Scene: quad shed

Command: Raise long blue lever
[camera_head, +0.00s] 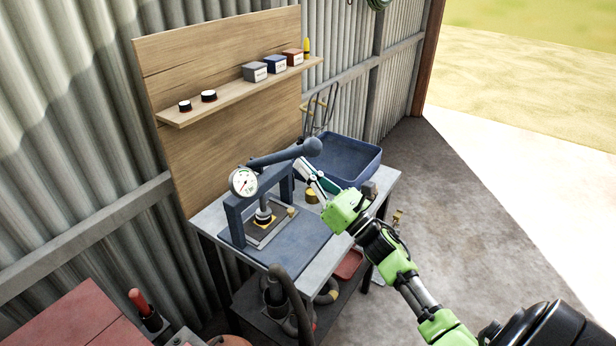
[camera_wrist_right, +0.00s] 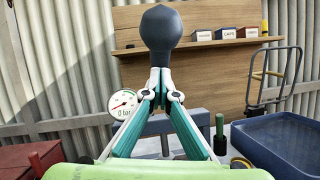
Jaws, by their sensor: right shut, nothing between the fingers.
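The long blue lever (camera_head: 285,155) is on a blue press frame (camera_head: 236,222) on the bench. It slants slightly up to the right and ends in a rounded knob (camera_head: 312,148). My right gripper (camera_head: 301,166) is shut and empty, with its fingertips just below the knob end. In the right wrist view the fingertips (camera_wrist_right: 160,74) point up at the dark lever knob (camera_wrist_right: 161,27), which hides most of the lever. I cannot tell whether they touch it. A round gauge (camera_head: 243,182) is on the press and shows 0 bar in the wrist view. My left gripper is not in view.
A blue tray (camera_head: 345,158) stands on the bench right of the lever. A wooden shelf (camera_head: 235,92) with small boxes is on the back panel. A brass-coloured cylinder (camera_head: 312,196) stands near my gripper. Concrete floor (camera_head: 480,250) is clear at right.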

